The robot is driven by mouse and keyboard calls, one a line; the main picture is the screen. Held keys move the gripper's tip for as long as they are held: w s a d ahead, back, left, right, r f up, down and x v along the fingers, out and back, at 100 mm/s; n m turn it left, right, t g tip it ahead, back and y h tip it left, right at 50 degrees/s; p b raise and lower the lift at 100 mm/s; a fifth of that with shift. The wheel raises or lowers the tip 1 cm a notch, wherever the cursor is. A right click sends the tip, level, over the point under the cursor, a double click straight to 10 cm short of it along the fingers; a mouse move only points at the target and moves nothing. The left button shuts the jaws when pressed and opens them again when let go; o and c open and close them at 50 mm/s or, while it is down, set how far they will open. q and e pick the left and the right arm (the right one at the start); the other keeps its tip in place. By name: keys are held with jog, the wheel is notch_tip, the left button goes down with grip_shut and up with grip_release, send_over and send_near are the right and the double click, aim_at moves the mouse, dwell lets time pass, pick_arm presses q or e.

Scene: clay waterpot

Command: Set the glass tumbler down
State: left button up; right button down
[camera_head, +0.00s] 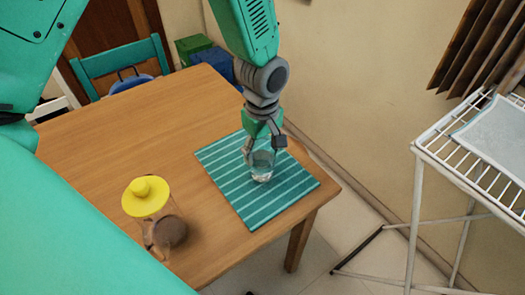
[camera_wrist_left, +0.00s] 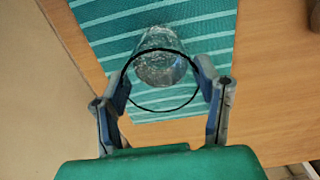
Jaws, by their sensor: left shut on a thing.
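The clear glass tumbler (camera_head: 262,168) is upright at the green striped mat (camera_head: 232,190) on the wooden table. My left gripper (camera_head: 264,146) comes down from above and is shut on the tumbler near its rim. In the left wrist view, the fingers (camera_wrist_left: 162,88) sit on either side of the dark round rim of the tumbler (camera_wrist_left: 160,68), with the striped mat (camera_wrist_left: 210,45) below it. I cannot tell whether the base touches the mat. My right gripper is not in view.
A white wire rack (camera_head: 432,150) stands at the right. A green chair (camera_head: 120,58) is behind the table. The table's left middle (camera_head: 110,140) is clear.

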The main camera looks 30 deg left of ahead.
pick_arm(q)
jog(key=shift+f, duration=0.35)
jog(key=shift+a, duration=0.55)
jog(key=o, duration=1.7)
jog(key=shift+a+f, duration=0.1)
jog(key=shift+a, duration=0.05)
jog(key=shift+d, duration=0.3)
jog(key=shift+d+r, duration=0.15)
jog(key=shift+r, duration=0.15)
notch_tip(320, 180, up, 12)
jog(key=shift+f+p, duration=0.15)
jog(key=shift+p, duration=0.7)
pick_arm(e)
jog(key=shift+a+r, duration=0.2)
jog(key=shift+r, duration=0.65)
